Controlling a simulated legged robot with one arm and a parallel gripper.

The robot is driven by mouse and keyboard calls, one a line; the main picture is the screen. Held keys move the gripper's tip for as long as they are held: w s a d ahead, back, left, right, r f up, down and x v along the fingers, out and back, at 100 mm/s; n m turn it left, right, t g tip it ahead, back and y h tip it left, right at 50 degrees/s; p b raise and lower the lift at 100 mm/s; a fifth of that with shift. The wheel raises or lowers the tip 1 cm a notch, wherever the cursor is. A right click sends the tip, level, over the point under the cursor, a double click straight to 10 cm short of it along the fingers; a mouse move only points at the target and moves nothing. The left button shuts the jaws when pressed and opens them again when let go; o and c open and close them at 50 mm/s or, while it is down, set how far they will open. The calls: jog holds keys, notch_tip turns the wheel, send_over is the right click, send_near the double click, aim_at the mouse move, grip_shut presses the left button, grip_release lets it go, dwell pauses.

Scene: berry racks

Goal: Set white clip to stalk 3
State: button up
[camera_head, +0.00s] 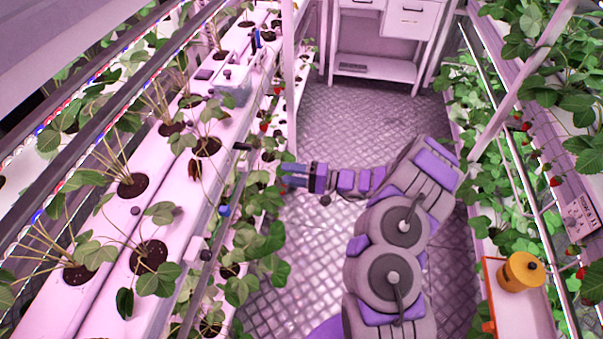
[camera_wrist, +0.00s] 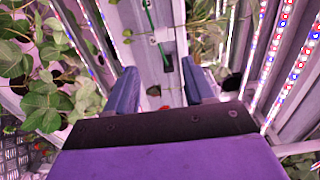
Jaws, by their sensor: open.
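My gripper (camera_head: 293,174) is open at the right side of the left-hand rack, next to hanging leaves. In the wrist view its two blue fingers (camera_wrist: 162,82) stand apart with nothing seen held between them. Beyond them is a pale upright surface with a thin green stalk-like line (camera_wrist: 149,20) and a dark slot (camera_wrist: 167,62). Strawberry plants (camera_head: 150,258) grow from dark round holes in the white gutters; I cannot tell which is stalk 3. I cannot make out the white clip for certain in either view.
White gutters (camera_head: 105,245) run along the left, with a thin pale post (camera_head: 291,75) near my gripper. A yellow-orange canister (camera_head: 521,271) stands on an orange-edged shelf at the right. The metal floor (camera_head: 345,118) between the racks is clear. A white bench (camera_head: 376,66) stands at the back.

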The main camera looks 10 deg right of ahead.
jog(key=shift+v, duration=1.55)
jog(key=s+a+r+n+g, duration=0.4)
jog(key=s+a+r+g, duration=0.4)
jog(key=r, duration=0.4)
jog(key=s+a+r+n+g+h, duration=0.35)
jog(key=s+r+h, duration=0.2)
jog(key=s, duration=0.55)
jog(key=s+d+r+m+t+h, duration=0.1)
jog(key=s+d+h, duration=0.4)
jog(key=s, duration=0.5)
jog(key=s+d+r+m+t+h, duration=0.1)
jog(key=s+d+m+t+h, duration=0.1)
jog(key=s+d+h, duration=0.4)
jog(key=s+d, duration=0.4)
jog(key=shift+s+d+r, duration=0.3)
jog(key=shift+s+d, duration=0.05)
jog(key=shift+s, duration=0.05)
jog(key=shift+a+m+t+h, duration=0.1)
jog(key=shift+m+t+h, duration=0.15)
